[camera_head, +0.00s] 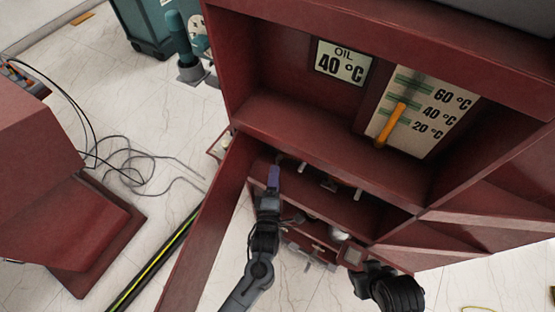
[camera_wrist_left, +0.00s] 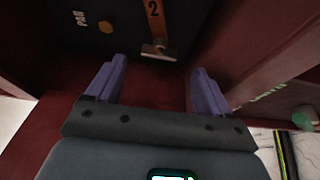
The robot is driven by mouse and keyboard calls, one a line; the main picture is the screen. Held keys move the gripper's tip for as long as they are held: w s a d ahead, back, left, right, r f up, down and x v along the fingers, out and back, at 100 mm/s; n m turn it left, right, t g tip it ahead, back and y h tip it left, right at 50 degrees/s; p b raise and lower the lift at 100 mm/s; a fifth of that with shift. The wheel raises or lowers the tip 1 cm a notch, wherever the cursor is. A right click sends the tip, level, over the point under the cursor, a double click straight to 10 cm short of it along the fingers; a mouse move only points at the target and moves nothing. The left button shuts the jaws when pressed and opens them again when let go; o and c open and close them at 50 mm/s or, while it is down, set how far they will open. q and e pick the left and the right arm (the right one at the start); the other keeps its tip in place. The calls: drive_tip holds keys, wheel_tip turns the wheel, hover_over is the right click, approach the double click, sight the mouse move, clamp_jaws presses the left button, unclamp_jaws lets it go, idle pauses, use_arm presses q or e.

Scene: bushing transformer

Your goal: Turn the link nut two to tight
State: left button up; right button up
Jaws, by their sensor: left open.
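In the left wrist view, a copper-coloured link (camera_wrist_left: 155,18) marked "2" hangs on a dark panel. A small metal piece (camera_wrist_left: 158,51), perhaps link nut two, sits at its lower end. My left gripper (camera_wrist_left: 159,68) is open, with its purple fingers apart and nothing between them. The metal piece is ahead of the gap, roughly centred. In the head view my left gripper (camera_head: 274,178) reaches into the lower bay of the red cabinet (camera_head: 215,215); the link is not clear there. My right gripper (camera_head: 350,256) is at the bay's lower right; its fingers are too unclear to judge.
Red cabinet walls (camera_wrist_left: 245,50) close in on the right. Above the bay are an oil display (camera_head: 341,63) and a temperature gauge (camera_head: 410,115). Loose cables (camera_head: 150,170) lie on the floor at left.

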sight(277, 163)
use_arm(q)
drive_tip(key=shift+w+d+b, duration=0.25)
drive_tip(key=shift+w+b, duration=0.15)
drive_tip(key=shift+w, duration=1.4)
drive_tip(key=shift+w+d+b, duration=0.2)
drive_tip(key=shift+w+b, duration=0.15)
drive_tip(key=shift+w, duration=1.4)
drive_tip(key=shift+c, duration=0.5)
